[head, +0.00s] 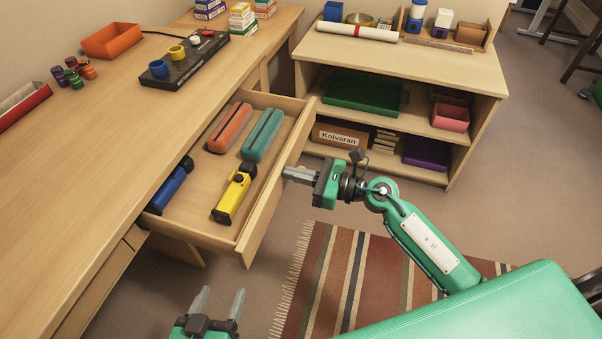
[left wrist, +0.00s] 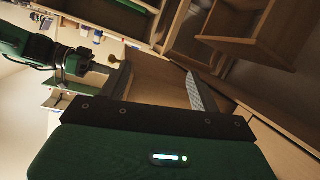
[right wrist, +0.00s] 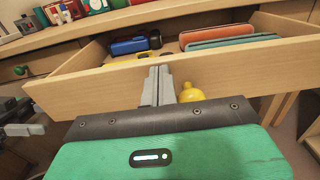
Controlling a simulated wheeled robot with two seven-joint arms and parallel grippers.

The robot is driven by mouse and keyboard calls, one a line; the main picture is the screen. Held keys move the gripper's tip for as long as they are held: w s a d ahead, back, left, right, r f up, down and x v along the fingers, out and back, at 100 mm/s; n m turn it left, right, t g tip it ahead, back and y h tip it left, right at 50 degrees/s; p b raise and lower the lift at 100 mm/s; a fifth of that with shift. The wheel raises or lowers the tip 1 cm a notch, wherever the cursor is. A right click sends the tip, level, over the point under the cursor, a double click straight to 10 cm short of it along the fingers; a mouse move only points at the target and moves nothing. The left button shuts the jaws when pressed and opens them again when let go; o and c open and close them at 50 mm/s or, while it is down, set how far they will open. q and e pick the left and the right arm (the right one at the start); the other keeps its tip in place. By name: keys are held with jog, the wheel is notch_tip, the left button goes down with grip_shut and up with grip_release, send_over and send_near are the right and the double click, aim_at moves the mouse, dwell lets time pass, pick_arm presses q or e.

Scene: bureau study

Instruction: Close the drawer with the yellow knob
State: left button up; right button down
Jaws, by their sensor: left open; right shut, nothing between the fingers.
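The wooden drawer (head: 232,233) stands pulled out from the desk. It holds a yellow stapler-like item, a blue one and two cases, orange and teal. In the right wrist view its front panel (right wrist: 90,88) carries a round yellow knob (right wrist: 190,93); the knob is hidden in the head view. My right gripper (head: 287,173) is shut and empty at the outer face of the front panel. Its fingers (right wrist: 157,84) are just left of the knob; I cannot tell if they touch the panel. My left gripper (head: 222,298) is open and empty, low in front of the desk.
The desk top (head: 90,140) holds a black board (head: 185,62) with coloured pieces, an orange tray (head: 111,40) and small jars. A low shelf unit (head: 400,62) stands beyond the drawer. A striped rug (head: 335,270) lies on the floor. A green knob (right wrist: 20,70) shows on another desk drawer.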

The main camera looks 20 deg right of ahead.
jog(key=p+x, duration=0.2)
jog(key=x, duration=1.2)
jog(key=shift+w+a+r, duration=0.15)
jog(key=shift+w+a, duration=0.1)
jog(key=shift+a, duration=0.1)
send_over(203, 166)
jog(key=shift+s+d+b, duration=0.35)
jog(key=shift+d, duration=0.05)
jog(key=shift+w+a, duration=0.3)
jog(key=shift+a, duration=0.15)
pick_arm(q)
jog(key=shift+a+f+g+y, duration=0.15)
jog(key=shift+a+g+y, duration=0.45)
jog(key=shift+a+g, duration=0.35)
pick_arm(e)
jog(key=shift+r, duration=0.1)
jog(key=shift+r, duration=0.1)
